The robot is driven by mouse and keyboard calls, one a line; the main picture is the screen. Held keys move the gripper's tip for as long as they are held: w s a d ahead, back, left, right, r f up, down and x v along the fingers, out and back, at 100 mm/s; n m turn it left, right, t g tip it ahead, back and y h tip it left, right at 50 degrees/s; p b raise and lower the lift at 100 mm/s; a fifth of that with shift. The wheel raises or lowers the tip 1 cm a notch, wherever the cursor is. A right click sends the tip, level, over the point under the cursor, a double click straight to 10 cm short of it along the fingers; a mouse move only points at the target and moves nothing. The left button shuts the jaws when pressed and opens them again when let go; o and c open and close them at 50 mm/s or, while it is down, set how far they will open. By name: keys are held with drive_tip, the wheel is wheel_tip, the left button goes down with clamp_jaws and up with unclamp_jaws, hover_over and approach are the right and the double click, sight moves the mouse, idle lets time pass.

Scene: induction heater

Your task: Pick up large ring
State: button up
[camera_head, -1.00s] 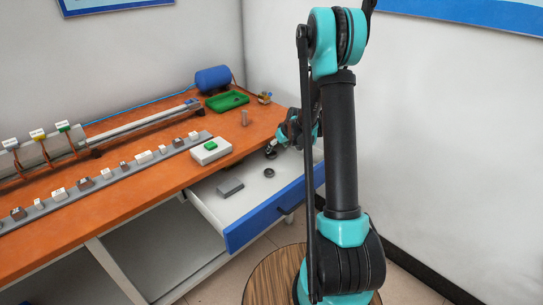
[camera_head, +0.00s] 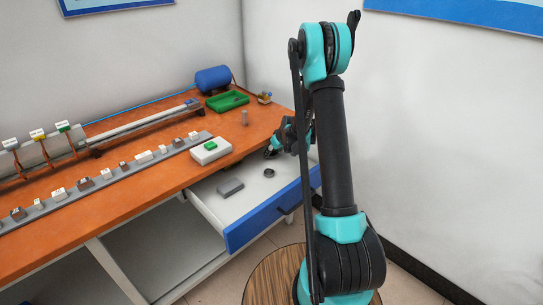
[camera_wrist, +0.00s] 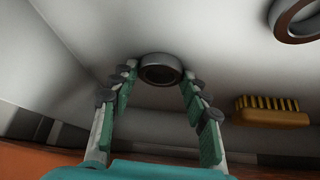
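In the wrist view a grey ring (camera_wrist: 160,69) with a dark brown inside lies on the pale drawer floor, at the tips of my gripper (camera_wrist: 158,72). The fingers are apart, one on each side of the ring; I cannot tell if they touch it. A second ring (camera_wrist: 298,18), cut off by the upper right corner, looks bigger in this view. In the head view one small dark ring (camera_head: 269,173) lies in the open drawer. My gripper (camera_head: 271,153) is low over the drawer's far end, partly hidden by my arm.
A brush (camera_wrist: 271,111) with yellow bristles lies right of my fingers in the wrist view. The drawer (camera_head: 262,215) has a blue front and holds a grey block (camera_head: 230,187). The orange table (camera_head: 170,178) above bears a white box with a green top (camera_head: 211,150).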

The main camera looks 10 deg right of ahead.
drive_tip(key=c, duration=0.6)
drive_tip(key=shift+c, duration=0.2)
